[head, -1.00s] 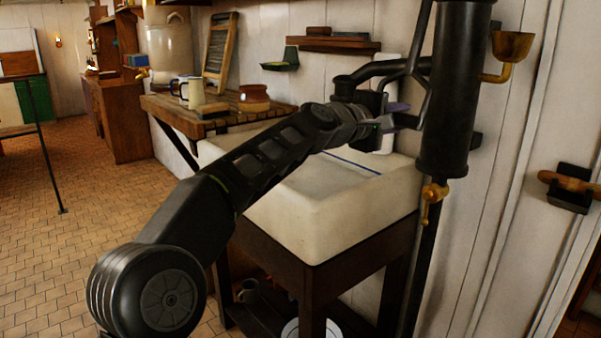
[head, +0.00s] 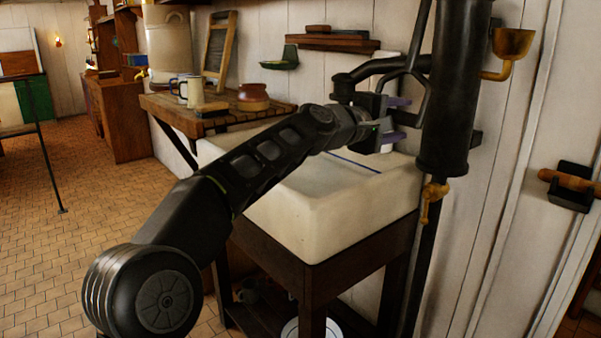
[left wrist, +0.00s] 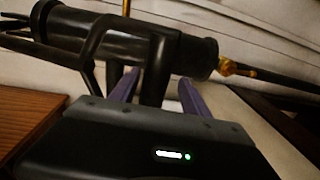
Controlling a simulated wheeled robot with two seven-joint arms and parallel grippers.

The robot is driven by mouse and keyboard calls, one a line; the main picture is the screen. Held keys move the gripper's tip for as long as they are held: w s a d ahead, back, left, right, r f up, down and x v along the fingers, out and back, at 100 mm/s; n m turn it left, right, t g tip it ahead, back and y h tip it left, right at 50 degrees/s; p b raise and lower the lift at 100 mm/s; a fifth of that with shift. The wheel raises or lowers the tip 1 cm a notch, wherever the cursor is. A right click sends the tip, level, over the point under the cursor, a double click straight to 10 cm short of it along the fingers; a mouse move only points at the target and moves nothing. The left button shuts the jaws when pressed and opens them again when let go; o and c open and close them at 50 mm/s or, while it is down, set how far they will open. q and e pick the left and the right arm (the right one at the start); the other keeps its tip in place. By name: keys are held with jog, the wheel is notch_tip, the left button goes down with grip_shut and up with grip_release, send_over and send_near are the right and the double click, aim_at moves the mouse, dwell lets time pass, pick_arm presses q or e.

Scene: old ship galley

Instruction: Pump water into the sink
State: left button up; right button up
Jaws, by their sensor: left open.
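The black hand pump (head: 447,110) is on the wall at the right of the white sink (head: 350,215). Its thin black handle (head: 420,40) runs down beside the barrel, and a curved pipe (head: 390,68) reaches out over the sink. My left gripper (head: 396,120) is open above the sink's back, left of the barrel, its purple fingers one above the other. In the left wrist view, the pump barrel (left wrist: 190,58) lies across the top. A dark bar (left wrist: 155,85) shows between the open fingers there; I cannot tell whether it touches them. My right gripper is out of view.
A wooden drainboard (head: 165,105) left of the sink holds a mug (head: 194,92) and a brown pot (head: 253,97). A small shelf (head: 325,43) is on the wall behind. A brass cup (head: 513,43) and brass tap (head: 433,200) project from the pump.

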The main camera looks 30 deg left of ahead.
pick_arm(q)
jog(key=f+b+v, duration=0.1)
jog(key=b+v, duration=0.2)
jog(key=v, duration=0.6)
jog(key=shift+s+r, duration=0.25)
jog(key=shift+r, duration=0.3)
